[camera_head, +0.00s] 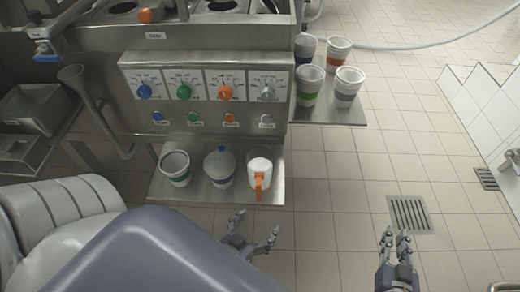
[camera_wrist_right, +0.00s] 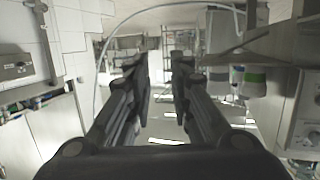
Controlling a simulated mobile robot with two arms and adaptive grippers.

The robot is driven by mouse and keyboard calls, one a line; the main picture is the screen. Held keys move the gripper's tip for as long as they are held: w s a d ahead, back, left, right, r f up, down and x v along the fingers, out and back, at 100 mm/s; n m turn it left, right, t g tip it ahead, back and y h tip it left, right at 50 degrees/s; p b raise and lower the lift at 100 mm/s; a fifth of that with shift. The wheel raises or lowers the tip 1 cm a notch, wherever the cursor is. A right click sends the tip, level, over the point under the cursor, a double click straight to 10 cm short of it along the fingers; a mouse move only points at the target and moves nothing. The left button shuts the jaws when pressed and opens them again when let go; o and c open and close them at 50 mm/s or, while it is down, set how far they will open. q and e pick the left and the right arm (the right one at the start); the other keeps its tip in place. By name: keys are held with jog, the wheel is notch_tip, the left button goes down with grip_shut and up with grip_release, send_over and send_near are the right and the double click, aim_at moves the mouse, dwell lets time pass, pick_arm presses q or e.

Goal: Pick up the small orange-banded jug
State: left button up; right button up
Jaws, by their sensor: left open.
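The small jug (camera_head: 260,168) is white with an orange handle facing the front. It stands upright at the right end of the low metal shelf (camera_head: 230,195) in the head view. Any orange band on its body is hard to make out. My left gripper (camera_head: 257,224) is open and empty, in front of and below the shelf edge, apart from the jug. My right gripper (camera_head: 396,236) is far to the right over the floor. Its fingers also show in the right wrist view (camera_wrist_right: 160,65), parallel with an empty gap between them.
A blue-lidded jug (camera_head: 219,168) stands just left of the small jug, and a green-banded cup (camera_head: 175,168) further left. The machine panel (camera_head: 205,95) with knobs rises behind. Several cups stand on a side shelf (camera_head: 325,115). The floor to the right is clear.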

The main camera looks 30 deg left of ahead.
pick_arm(q)
jog(key=w+a+r+t+y+b, duration=0.1)
jog(key=a+r+t+b, duration=0.3)
jog(key=b, duration=0.3)
jog(key=t+y+b, duration=0.1)
jog(key=b, duration=0.3)
send_near(253, 171)
jog(key=w, duration=0.2)
pick_arm(e)
jog(key=s+r+t+y, duration=0.25)
jog(key=r+t, duration=0.35)
jog(key=r, duration=1)
pick_arm(q)
jog(key=shift+n, duration=0.3)
jog(key=w, duration=0.3)
jog(key=w+p, duration=0.1)
jog(key=shift+w+a, duration=0.35)
jog(key=shift+w, duration=0.45)
jog(key=w+p, duration=0.1)
jog(key=w, duration=0.1)
jog(key=w+a, duration=0.1)
jog(key=w, duration=0.1)
jog(key=shift+w+p, duration=0.35)
pick_arm(e)
notch_tip(253, 171, down, 14)
jog(key=s+d+g+h, duration=0.2)
jog(key=s+g+h, duration=0.1)
jog(key=g, duration=0.5)
jog(key=shift+d, duration=0.35)
jog(key=shift+h, duration=0.25)
